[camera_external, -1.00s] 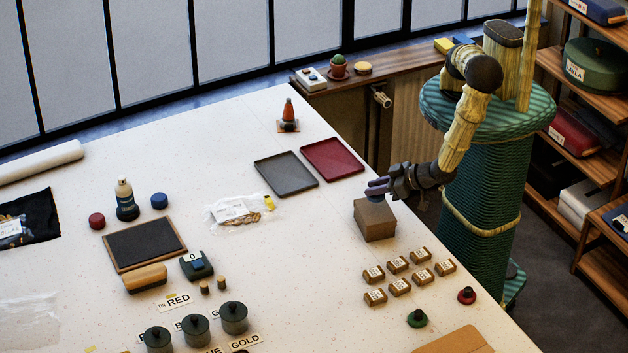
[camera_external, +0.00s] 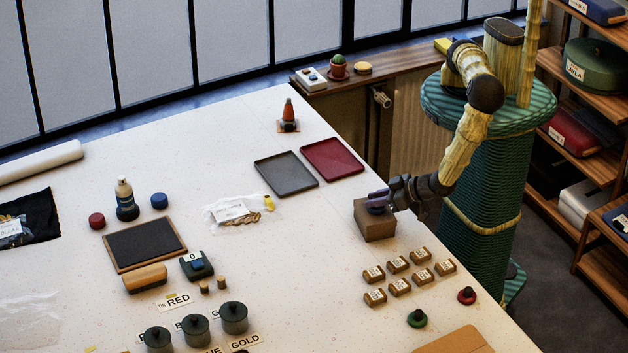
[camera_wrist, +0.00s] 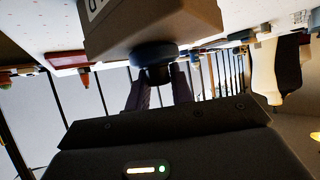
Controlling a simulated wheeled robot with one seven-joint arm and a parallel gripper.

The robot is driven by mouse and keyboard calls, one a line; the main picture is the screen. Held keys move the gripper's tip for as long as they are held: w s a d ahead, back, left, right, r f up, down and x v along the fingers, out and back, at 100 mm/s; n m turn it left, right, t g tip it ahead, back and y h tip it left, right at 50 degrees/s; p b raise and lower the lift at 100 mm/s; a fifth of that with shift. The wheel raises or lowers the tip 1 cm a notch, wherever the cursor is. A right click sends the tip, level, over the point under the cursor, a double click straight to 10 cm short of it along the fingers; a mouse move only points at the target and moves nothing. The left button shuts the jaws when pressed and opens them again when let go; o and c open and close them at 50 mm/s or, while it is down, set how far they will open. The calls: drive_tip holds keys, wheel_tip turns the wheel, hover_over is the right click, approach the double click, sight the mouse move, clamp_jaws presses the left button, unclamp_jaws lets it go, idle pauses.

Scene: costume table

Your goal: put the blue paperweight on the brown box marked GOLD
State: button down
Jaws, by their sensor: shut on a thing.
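The blue paperweight (camera_external: 377,209), a low disc with a dark knob, is between the fingers of my gripper (camera_external: 379,198). My gripper is shut on its knob. In the wrist view, the fingers (camera_wrist: 158,92) hold the knob and the blue disc (camera_wrist: 153,54) is against the box's top face, seemingly touching. The larger brown box (camera_external: 375,229) stands upright on the table, right under the paperweight. It also shows in the wrist view (camera_wrist: 165,25), where a white label on its side is cut off, so its full word cannot be read.
Several small labelled brown boxes (camera_external: 398,286) stand in front of the larger box. A red paperweight (camera_external: 466,296) and a green one (camera_external: 417,318) are near the right edge. A red tray (camera_external: 332,159) and a grey tray (camera_external: 286,174) lie behind left.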

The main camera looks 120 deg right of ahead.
drive_tip(key=shift+w+f, duration=0.15)
drive_tip(key=shift+f, duration=0.05)
drive_tip(key=c, duration=1.2)
unclamp_jaws()
drive_tip(key=shift+r, duration=0.1)
drive_tip(key=shift+c, duration=0.2)
